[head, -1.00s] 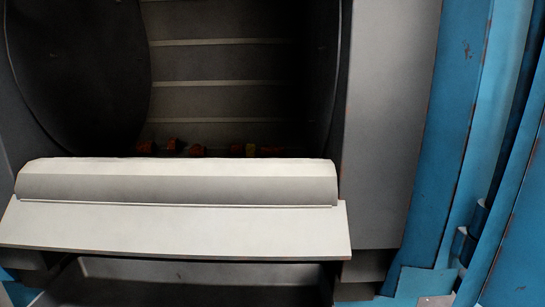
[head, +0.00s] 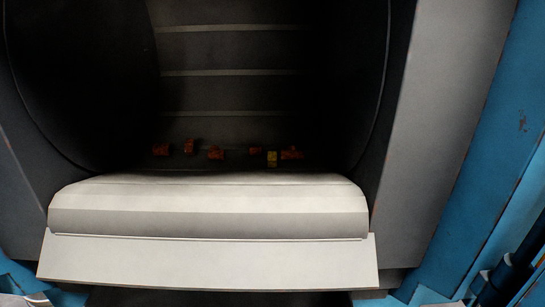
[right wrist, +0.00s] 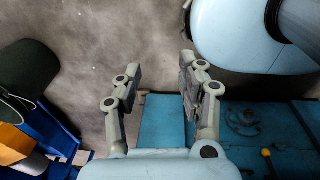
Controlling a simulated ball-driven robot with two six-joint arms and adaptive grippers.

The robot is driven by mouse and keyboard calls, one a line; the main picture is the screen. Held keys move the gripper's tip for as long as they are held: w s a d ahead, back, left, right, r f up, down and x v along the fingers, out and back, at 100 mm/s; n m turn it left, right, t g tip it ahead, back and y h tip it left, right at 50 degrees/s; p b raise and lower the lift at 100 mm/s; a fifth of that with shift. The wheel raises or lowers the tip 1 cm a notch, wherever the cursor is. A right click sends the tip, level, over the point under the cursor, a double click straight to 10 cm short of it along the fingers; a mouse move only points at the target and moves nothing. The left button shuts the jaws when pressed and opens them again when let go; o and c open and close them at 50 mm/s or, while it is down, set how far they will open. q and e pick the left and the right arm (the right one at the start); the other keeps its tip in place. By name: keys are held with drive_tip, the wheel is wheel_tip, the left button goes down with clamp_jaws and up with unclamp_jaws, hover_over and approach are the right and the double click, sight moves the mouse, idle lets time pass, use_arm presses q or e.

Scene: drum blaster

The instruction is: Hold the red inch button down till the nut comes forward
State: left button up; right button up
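A small yellow piece (head: 271,159), which may be the nut, lies low inside the dark drum (head: 225,93), behind the pale front lip. Several rusty orange pieces (head: 216,154) lie in a row beside it. The red inch button shows in neither view. My right gripper (right wrist: 160,70) is open and empty in the right wrist view, its two fingers spread above the floor and beside blue machine parts. My left gripper is not in view.
The white sloping lip (head: 205,262) runs across the drum mouth. A grey frame (head: 445,110) and blue panels (head: 495,190) stand to its right. In the right wrist view, a blue casing (right wrist: 165,125) carries a yellow-knobbed lever (right wrist: 267,153). Bare floor (right wrist: 85,45) lies beyond the fingers.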

drive_tip(key=shift+w+a, duration=0.1)
drive_tip(key=shift+a, duration=0.5)
drive_tip(key=shift+c, duration=0.6)
drive_tip(key=shift+d, duration=0.15)
drive_tip(key=c, duration=0.7)
drive_tip(key=shift+d, duration=0.15)
clamp_jaws()
drive_tip(key=shift+d, duration=0.15)
drive_tip(key=shift+a, duration=0.2)
